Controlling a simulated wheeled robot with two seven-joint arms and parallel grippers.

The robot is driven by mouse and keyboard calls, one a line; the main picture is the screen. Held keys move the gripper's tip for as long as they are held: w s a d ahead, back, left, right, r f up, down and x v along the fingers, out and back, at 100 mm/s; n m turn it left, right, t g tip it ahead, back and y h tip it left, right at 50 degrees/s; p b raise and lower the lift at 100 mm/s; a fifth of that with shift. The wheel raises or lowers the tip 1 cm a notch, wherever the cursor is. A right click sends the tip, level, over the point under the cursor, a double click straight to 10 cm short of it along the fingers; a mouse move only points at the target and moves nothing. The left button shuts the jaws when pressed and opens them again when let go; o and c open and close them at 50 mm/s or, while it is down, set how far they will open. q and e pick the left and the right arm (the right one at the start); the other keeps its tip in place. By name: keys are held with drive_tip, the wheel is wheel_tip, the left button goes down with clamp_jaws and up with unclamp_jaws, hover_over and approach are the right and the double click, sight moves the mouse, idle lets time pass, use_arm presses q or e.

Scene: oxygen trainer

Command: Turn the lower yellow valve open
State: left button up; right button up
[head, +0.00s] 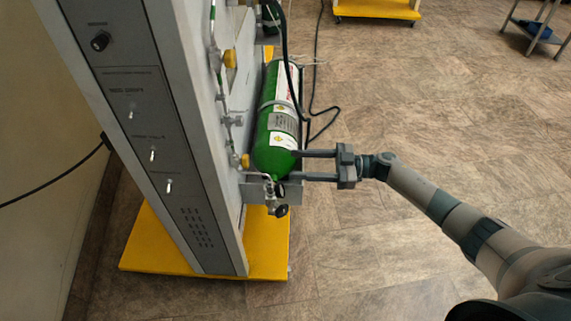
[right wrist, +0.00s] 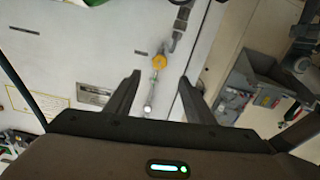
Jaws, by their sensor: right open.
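The lower yellow valve (head: 245,161) is on the side of the grey trainer panel, left of the bottom end of the green cylinder. An upper yellow valve (head: 229,58) sits higher on the same panel. My right gripper (head: 295,165) is open and reaches in from the right, its fingers pointing left toward the lower valve, with a gap between. In the right wrist view, a yellow valve knob (right wrist: 159,62) on a pipe shows just beyond and between the open fingertips (right wrist: 160,77). Nothing is between the fingers. My left gripper is not in view.
The green cylinder (head: 277,125) stands in a bracket close by my right fingers, with a small dark knob (head: 281,210) below it. A black hose (head: 287,55) hangs near it. The yellow base (head: 150,245) spreads below.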

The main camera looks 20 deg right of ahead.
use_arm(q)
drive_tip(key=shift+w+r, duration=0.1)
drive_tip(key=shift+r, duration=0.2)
use_arm(e)
drive_tip(key=shift+s+d, duration=0.25)
drive_tip(key=shift+d, duration=0.4)
